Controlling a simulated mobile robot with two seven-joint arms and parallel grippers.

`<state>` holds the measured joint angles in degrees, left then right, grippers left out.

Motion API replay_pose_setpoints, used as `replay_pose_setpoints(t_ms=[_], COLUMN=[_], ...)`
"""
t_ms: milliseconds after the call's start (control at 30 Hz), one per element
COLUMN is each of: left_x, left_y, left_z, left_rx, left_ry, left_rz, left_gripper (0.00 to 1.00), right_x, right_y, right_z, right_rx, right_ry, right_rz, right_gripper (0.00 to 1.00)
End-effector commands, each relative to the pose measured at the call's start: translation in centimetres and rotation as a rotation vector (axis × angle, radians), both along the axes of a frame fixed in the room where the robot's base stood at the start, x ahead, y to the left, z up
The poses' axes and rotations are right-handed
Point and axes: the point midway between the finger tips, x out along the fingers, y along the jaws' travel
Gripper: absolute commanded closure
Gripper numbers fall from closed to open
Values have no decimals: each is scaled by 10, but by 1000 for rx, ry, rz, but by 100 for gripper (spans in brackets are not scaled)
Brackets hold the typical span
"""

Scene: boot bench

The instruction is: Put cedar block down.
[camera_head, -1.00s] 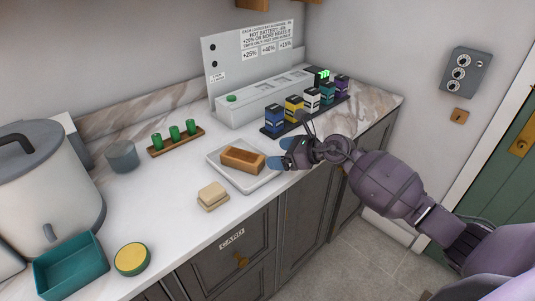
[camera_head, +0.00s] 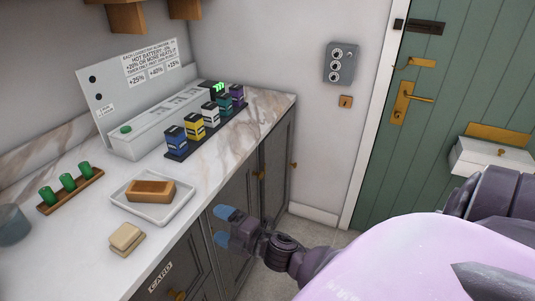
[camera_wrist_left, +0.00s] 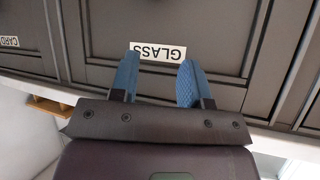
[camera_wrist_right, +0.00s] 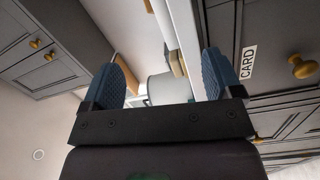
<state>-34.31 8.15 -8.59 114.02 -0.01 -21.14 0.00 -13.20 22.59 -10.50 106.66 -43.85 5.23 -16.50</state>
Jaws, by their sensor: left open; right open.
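The cedar block, a brown wooden block (camera_head: 150,191), lies flat in the white tray (camera_head: 172,213) on the counter in the head view. Nothing grips it. My right gripper (camera_head: 222,227) is open and empty, in front of the cabinet doors, to the right of the tray and apart from it. Its blue fingers also show apart in the right wrist view (camera_wrist_right: 165,78). My left gripper is outside the head view. In the left wrist view (camera_wrist_left: 157,80) it is open and empty, facing a cabinet front marked GLASS.
A beige block (camera_head: 126,238) lies on the counter near the tray. A wooden rack (camera_head: 72,190) with green pegs stands left of it. Several coloured batteries (camera_head: 210,115) stand in a row behind. The counter edge and cabinets (camera_head: 272,155) lie close to my right gripper.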

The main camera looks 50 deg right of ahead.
Motion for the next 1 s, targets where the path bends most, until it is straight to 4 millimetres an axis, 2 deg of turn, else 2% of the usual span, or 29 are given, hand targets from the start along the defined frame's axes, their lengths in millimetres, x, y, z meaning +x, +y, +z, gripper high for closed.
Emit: replay_pose_setpoints(t_ms=[100,300,400,500,633,1000], left_x=[0,0,0,0,0,-3], left_y=[0,0,0,0,0,1], left_z=[0,0,0,0,0,-1], left_rx=[0,1,1,1,1,1], left_ry=[-1,0,0,0,1,5], left_rz=[0,-1,-1,-1,0,1], left_gripper=[57,57,57,57,57,57], right_x=[-38,-105,-132,-149,-158,-159], right_y=[-9,-13,-8,-4,-1,-1], right_z=[-34,-88,-105,-116,-121,-121], right_rx=[330,838,1019,1136,1200,1202], right_ry=[180,462,562,627,662,663], right_rz=[-162,-420,-513,-572,-602,-602], right_gripper=[15,15,15,15,15,15])
